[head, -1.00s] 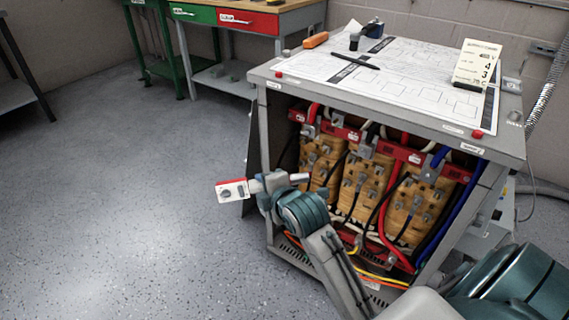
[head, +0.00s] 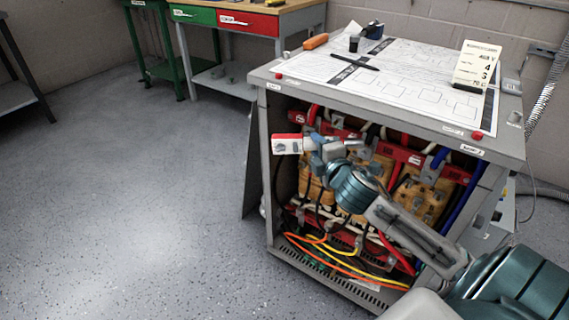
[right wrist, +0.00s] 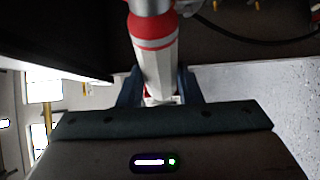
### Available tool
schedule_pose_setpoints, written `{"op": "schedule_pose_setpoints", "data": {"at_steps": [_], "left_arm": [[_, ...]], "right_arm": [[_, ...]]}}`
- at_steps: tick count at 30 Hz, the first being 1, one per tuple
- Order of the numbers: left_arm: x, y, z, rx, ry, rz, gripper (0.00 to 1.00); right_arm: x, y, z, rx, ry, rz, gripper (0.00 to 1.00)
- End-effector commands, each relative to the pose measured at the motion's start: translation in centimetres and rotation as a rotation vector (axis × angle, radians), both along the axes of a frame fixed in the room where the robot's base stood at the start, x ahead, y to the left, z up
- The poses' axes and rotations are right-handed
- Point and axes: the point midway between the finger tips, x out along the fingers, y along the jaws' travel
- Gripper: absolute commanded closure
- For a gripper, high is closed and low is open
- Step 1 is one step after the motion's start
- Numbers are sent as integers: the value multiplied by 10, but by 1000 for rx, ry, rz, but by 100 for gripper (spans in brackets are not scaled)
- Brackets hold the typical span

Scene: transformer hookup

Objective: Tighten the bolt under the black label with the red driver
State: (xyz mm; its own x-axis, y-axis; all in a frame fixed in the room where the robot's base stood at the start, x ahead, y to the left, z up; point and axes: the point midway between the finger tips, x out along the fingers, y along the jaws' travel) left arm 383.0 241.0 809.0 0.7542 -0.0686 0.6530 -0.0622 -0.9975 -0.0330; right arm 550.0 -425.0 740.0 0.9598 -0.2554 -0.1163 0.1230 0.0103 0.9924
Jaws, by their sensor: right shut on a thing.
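The red driver (head: 288,143), white with red parts, is in my right gripper (head: 318,147) in front of the upper left of the open transformer cabinet (head: 262,165). In the right wrist view the driver (right wrist: 158,70) stands between the two dark blue fingers, its grey end at the top edge. Its tip is out of frame, so I cannot tell whether it touches anything. Red terminal strips (head: 402,153) with small labels cross the cabinet above the tan coils (head: 410,200). I cannot make out the black label or its bolt. My left gripper is out of view.
The cabinet top carries a drawing sheet (head: 420,95), a black pen (head: 355,62), an orange-handled tool (head: 316,41) and a card (head: 477,66). Orange and yellow cables (head: 335,262) run low inside. A workbench (head: 240,18) stands behind. The floor at left is clear.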

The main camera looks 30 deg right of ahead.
Motion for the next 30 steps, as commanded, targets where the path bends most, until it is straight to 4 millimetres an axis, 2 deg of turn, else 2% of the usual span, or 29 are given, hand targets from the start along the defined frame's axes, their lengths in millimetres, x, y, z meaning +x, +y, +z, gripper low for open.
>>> {"op": "schedule_pose_setpoints", "data": {"at_steps": [8,15,21,30], "left_arm": [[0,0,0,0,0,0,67],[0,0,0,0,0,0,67],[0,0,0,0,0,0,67],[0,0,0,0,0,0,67]], "right_arm": [[26,10,2,-33,-74,24,100],[43,26,1,-84,-167,118,100],[45,45,-6,-111,-254,253,100],[35,68,-17,-116,-349,433,100]]}}
